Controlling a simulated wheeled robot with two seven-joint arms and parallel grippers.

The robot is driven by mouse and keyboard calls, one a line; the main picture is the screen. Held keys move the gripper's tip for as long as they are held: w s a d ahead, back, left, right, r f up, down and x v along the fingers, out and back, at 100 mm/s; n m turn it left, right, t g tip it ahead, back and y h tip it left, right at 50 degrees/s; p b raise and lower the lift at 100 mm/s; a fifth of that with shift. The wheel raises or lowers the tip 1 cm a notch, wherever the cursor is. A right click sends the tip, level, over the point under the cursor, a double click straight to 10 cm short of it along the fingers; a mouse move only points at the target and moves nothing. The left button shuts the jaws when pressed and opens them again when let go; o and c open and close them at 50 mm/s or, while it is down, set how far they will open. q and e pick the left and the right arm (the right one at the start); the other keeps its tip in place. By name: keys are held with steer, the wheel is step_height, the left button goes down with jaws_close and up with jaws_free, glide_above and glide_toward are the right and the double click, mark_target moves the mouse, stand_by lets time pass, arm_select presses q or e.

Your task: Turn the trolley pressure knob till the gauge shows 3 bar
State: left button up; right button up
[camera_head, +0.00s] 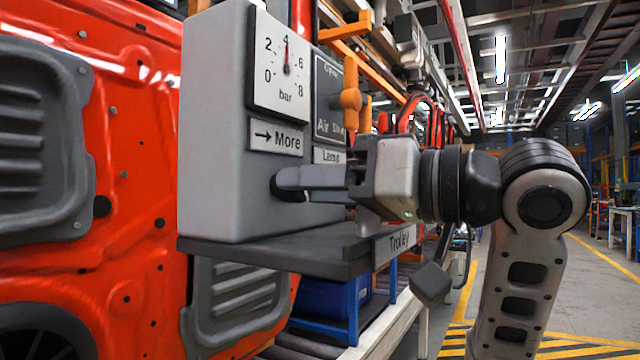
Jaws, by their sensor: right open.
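A grey control box stands on the trolley (345,247). Its white pressure gauge (272,85) is marked 0 to 8 bar, and the needle points almost straight up, at about 4. Below the gauge is a label (277,138) reading "More" with an arrow to the right. The dark pressure knob (276,190) is on the box face below this label, mostly hidden behind my fingers. My right gripper (284,181) is open, with its fingertips at the knob. I cannot tell whether they touch it. My left gripper is not in view.
An orange valve handle (350,97) sticks out beside a dark air label, above my right gripper. A red vehicle body panel (130,200) fills the left. A blue bin (322,298) sits under the trolley top. Open floor lies at the right.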

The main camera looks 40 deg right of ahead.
steer(key=c, duration=0.7)
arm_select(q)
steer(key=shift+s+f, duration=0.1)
arm_select(e)
steer(key=shift+n, duration=0.4)
steer(key=n, duration=0.2)
steer(key=shift+n+p, duration=0.3)
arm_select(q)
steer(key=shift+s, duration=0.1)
arm_select(e)
steer(key=shift+n, duration=1.8)
arm_select(q)
steer(key=shift+p, duration=0.3)
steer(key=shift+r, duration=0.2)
